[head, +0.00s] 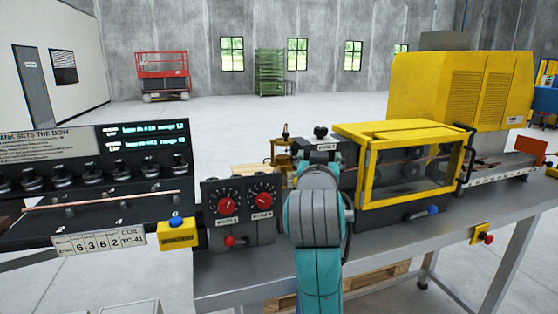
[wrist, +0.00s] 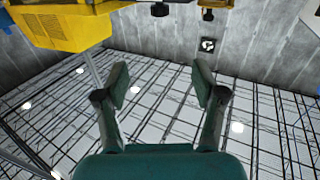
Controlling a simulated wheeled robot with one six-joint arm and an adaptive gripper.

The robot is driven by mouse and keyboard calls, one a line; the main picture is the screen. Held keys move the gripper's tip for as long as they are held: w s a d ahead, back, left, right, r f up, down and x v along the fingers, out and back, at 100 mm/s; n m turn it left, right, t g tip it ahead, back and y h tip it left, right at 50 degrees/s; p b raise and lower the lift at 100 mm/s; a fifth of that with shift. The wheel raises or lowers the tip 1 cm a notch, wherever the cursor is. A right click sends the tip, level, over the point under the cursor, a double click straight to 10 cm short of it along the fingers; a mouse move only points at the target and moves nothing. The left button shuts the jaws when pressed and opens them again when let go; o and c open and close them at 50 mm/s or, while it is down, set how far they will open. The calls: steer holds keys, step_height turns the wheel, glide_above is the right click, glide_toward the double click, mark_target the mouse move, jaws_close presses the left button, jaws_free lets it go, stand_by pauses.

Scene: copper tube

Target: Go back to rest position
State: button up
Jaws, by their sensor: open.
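In the wrist view my gripper (wrist: 160,85) has its two fingers wide apart with nothing between them. Behind the fingers the wrist view shows the ceiling grid with lamps and a grey wall. In the head view my teal arm (head: 317,220) rises in front of the bench and hides part of the machine; the gripper's fingers cannot be made out there. A thin copper tube (head: 100,201) lies along the front of the black panel at the left.
A bench (head: 232,284) carries a black control box (head: 238,218) with red dials, a yellow-framed guard (head: 410,165) and a yellow housing (head: 460,95). A yellow box with a blue button (head: 177,234) sits left of the dials. Open floor lies behind the bench.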

steer(key=s+d+f+n+y, duration=0.1)
steer(key=s+f, duration=0.3)
steer(key=f, duration=0.6)
steer(key=s+d+f+n+g+y, duration=0.1)
steer(key=s+d+f, duration=0.15)
steer(key=f, duration=0.85)
steer(key=s+d+f+n+y, duration=0.1)
steer(key=s+f, duration=0.3)
steer(key=f, duration=0.6)
steer(key=s+d+f, duration=0.1)
steer(key=s+f, duration=0.5)
steer(key=s, duration=0.3)
steer(key=s+d+f, duration=0.2)
steer(key=s+f, duration=0.5)
steer(key=s, duration=0.2)
steer(key=s+d+g, duration=0.1)
steer(key=s, duration=1.3)
steer(key=s+d+r+m+g, duration=0.1)
steer(key=s, duration=1.3)
steer(key=shift+d+r, duration=0.25)
steer(key=shift+c, duration=0.2)
